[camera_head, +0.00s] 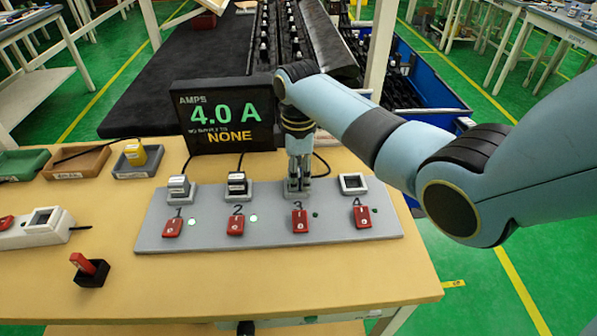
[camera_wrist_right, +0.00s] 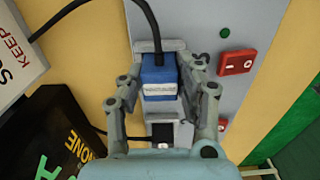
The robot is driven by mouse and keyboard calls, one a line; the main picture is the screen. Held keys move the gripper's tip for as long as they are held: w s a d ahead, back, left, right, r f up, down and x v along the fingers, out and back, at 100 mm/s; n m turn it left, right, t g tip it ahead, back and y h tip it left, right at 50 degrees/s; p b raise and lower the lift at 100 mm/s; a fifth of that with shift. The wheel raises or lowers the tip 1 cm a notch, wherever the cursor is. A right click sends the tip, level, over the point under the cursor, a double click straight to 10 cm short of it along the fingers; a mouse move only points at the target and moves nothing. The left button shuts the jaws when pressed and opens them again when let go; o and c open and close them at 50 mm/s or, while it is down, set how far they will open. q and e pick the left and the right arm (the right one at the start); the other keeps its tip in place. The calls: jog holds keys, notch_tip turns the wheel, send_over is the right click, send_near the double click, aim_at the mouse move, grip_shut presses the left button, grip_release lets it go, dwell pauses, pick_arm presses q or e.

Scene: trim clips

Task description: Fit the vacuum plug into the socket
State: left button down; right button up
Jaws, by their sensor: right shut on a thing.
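My right gripper (camera_head: 298,185) reaches down over socket position 3 of the grey socket panel (camera_head: 270,243). In the right wrist view its fingers (camera_wrist_right: 162,95) are shut on the sides of a blue plug (camera_wrist_right: 159,77) with a white label too small to read. A black cord runs from the plug. In the head view the fingers hide the plug, and I cannot tell whether it is fully seated in the socket. Position 4 holds an empty white-framed socket (camera_head: 353,183). Plugs stand in position 1 (camera_head: 178,187) and position 2 (camera_head: 237,183). My left gripper is out of view.
A display (camera_head: 226,116) behind the panel reads 4.0 A and NONE. Red switches sit before each position; lamps 1 and 2 glow, while 3 and 4 are dark. At left are a yellow plug (camera_head: 135,154), trays, a white socket block (camera_head: 35,228) and a red-handled item (camera_head: 88,268).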

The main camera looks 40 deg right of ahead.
aim_at(299, 172)
jog(key=shift+f, duration=0.15)
jog(key=o, duration=1.2)
jog(key=shift+r, duration=0.25)
notch_tip(299, 172, up, 12)
jog(key=shift+f, duration=0.1)
